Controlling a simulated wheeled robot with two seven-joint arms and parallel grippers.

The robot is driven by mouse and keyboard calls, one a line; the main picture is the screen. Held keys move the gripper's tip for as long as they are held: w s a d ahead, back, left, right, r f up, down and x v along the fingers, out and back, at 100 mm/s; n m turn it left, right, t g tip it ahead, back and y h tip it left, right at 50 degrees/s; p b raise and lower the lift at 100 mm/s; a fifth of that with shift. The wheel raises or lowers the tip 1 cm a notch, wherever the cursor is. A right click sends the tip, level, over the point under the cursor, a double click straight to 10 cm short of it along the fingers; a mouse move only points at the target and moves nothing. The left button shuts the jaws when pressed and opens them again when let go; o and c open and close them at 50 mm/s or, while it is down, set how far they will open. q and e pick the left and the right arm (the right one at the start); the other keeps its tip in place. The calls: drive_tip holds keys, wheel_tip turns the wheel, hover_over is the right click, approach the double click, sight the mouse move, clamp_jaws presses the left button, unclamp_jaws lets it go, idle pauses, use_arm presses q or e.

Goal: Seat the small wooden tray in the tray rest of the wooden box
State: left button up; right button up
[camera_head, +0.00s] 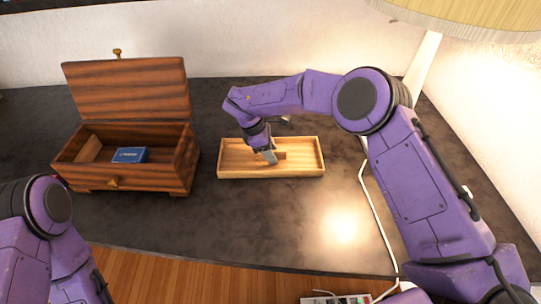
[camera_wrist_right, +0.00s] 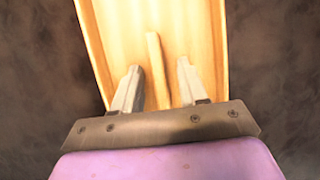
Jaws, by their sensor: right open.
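The small wooden tray (camera_head: 308,172) lies flat on the dark tabletop, right of the wooden box. In the right wrist view the tray (camera_wrist_right: 215,45) has a raised bar (camera_wrist_right: 157,70) along its inside. The wooden box (camera_head: 165,178) stands at the left with its lid raised. My right gripper (camera_head: 270,156) is over the tray. In the right wrist view my right gripper (camera_wrist_right: 157,82) is open, with one finger on each side of the bar. I cannot tell whether the fingers touch it. My left arm shows at the lower left, but its gripper is out of view.
A blue box (camera_head: 129,155) lies inside the wooden box. A lamp (camera_head: 470,18) with a pale stand is at the upper right, and a white cable (camera_head: 368,200) runs along the right. The tabletop between wooden box and tray is clear.

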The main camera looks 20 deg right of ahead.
drive_tip(key=shift+c, duration=0.3)
clamp_jaws()
